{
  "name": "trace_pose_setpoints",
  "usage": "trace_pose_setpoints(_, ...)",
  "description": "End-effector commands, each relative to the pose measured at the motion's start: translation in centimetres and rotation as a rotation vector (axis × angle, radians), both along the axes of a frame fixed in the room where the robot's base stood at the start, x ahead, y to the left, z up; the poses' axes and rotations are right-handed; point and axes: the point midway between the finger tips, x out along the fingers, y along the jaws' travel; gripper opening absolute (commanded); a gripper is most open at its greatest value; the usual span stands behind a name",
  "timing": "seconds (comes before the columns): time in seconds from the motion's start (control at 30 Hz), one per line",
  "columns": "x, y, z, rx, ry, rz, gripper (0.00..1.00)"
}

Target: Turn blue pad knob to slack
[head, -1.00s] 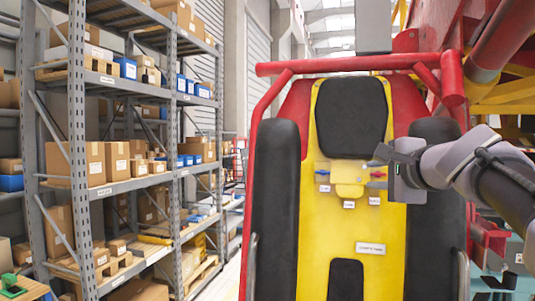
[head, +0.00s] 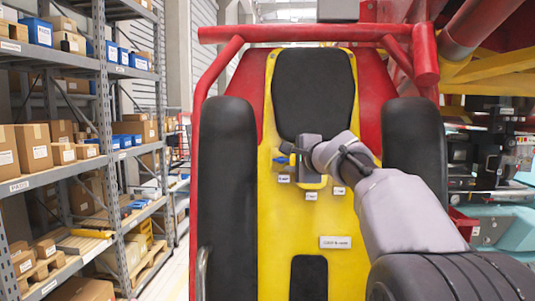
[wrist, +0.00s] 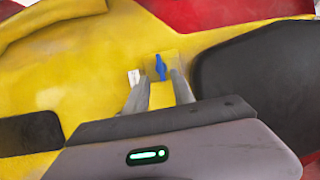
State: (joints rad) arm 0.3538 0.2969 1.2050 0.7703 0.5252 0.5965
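The blue pad knob (head: 280,160) is on the yellow seat back, at the left of the yellow knob block and above a small white label. In the wrist view the blue knob (wrist: 160,67) stands just beyond my fingertips, in line with the gap between them. My gripper (wrist: 158,82) is open, with one grey finger on each side of the yellow block, and nothing is held. In the head view my wrist covers the red knob's area and most of the yellow block (head: 313,183), and my gripper (head: 288,152) is near the blue knob. I cannot tell whether a finger touches it.
Black side pads (head: 226,190) flank the yellow seat back (head: 335,215), with a black headrest (head: 314,95) above. A red bar (head: 310,33) crosses over the top. Shelves with boxes (head: 85,150) stand at the left. Machinery is at the right.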

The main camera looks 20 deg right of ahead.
Motion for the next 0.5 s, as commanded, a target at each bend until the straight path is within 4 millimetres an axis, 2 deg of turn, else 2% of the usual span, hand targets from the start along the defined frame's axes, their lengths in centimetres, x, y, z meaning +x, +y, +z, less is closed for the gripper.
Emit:
trace_pose_setpoints(0.1, 2.6, 0.1, -0.2, 0.0, 0.001, 0.001, 0.3)
trace_pose_setpoints(0.2, 4.0, 0.0, -0.6, 0.0, 0.001, 0.001, 0.3)
trace_pose_setpoints(0.33, 4.8, 0.0, -0.9, -0.001, 0.0, 0.0, 0.3)
trace_pose_setpoints(0.5, 5.0, 0.0, -1.0, -0.001, -0.001, 0.0, 0.3)
